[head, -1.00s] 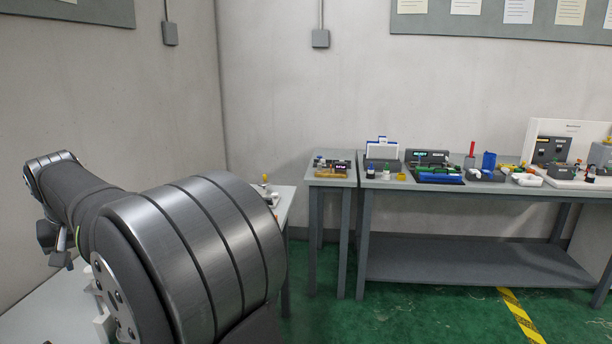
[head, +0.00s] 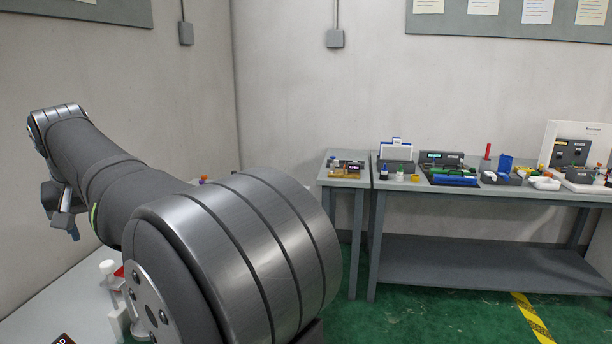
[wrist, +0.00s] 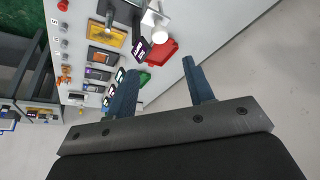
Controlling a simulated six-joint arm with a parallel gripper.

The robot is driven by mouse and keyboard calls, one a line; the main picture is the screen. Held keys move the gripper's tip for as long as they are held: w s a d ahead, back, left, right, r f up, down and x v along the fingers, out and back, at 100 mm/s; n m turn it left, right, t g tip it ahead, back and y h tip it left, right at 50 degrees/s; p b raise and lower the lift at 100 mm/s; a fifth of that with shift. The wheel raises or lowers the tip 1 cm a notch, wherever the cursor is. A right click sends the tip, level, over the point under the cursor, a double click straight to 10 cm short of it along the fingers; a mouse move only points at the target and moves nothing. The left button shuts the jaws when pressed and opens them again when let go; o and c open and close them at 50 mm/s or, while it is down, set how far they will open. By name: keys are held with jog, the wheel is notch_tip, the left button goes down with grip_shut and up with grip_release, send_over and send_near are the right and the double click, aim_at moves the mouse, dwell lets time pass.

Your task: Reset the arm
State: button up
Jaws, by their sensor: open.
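My gripper (wrist: 160,92) shows in the wrist view with its two dark blue fingers spread apart and nothing between them. It hangs over a light worktable (wrist: 225,28); a red tray (wrist: 160,54) and a white fixture (wrist: 156,22) lie beyond the fingertips. In the head view my arm reaches out to the left, with the gripper end (head: 72,225) small and pointing down near the left wall; its fingers are hard to make out there.
The wrist view shows a yellow tray (wrist: 105,34), a green part (wrist: 143,79) and several small items along the table. In the head view a small table (head: 345,179) and a long grey bench (head: 480,190) carrying devices stand against the back wall. Green floor lies in front.

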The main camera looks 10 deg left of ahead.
jog(key=x, duration=1.4)
jog(key=shift+s+d+f, duration=0.3)
jog(key=shift+f, duration=0.3)
jog(key=o, duration=1.1)
jog(key=shift+o, duration=0.2)
jog(key=s+d+r+m, duration=0.1)
jog(key=d+r+m, duration=0.1)
jog(key=r, duration=0.3)
jog(key=s+d+r+m, duration=0.1)
jog(key=d+r+m, duration=0.1)
jog(key=r+m, duration=0.2)
jog(key=s+d+r+m+g, duration=0.1)
jog(key=d+r+m, duration=0.1)
jog(key=r, duration=0.6)
jog(key=shift+s+d+m+y, duration=0.2)
jog(key=shift+m+y, duration=0.1)
jog(key=shift+m, duration=0.4)
send_over(107, 267)
jog(key=s+d, duration=0.1)
jog(key=d, duration=0.2)
notch_tip(107, 267, down, 9)
jog(key=shift+a, duration=0.15)
jog(key=v, duration=1)
jog(key=shift+f, duration=0.1)
